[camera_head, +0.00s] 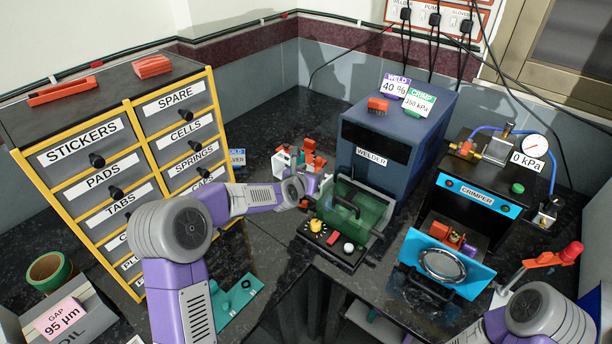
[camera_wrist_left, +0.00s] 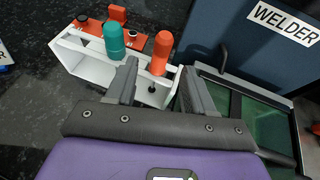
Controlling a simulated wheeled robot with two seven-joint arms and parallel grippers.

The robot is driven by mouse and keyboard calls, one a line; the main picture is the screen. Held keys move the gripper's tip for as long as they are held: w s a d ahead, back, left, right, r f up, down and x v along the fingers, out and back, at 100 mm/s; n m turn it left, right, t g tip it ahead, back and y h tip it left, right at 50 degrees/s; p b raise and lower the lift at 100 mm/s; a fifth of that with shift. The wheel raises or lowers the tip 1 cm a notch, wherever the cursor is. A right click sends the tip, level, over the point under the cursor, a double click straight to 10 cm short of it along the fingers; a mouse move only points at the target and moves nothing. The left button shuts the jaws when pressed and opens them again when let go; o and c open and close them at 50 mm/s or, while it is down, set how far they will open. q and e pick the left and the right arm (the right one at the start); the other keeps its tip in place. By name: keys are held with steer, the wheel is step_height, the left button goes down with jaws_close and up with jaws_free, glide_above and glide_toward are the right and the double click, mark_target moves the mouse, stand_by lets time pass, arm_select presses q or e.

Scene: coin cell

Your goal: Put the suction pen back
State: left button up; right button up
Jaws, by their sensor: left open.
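A white rack (camera_wrist_left: 75,50) stands beside the welder and also shows in the head view (camera_head: 281,162). An orange-handled tool (camera_wrist_left: 160,52) stands upright at its right end, with a dark thin stem below the handle. A teal-handled tool (camera_wrist_left: 114,38) stands left of it in the rack. The frames do not make plain which one is the suction pen. My left gripper (camera_wrist_left: 160,78) is open at the rack's near side, its fingers on either side of the orange-handled tool in the wrist view; I see no contact. It also shows in the head view (camera_head: 312,184). My right gripper is out of view.
The welder (camera_head: 385,150) and its green-windowed box (camera_head: 356,208) stand right of my left gripper. The crimper (camera_head: 478,195) is farther right. A labelled drawer cabinet (camera_head: 120,160) stands at the left.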

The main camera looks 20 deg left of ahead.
arm_select(q)
steer(key=shift+v, duration=2.15)
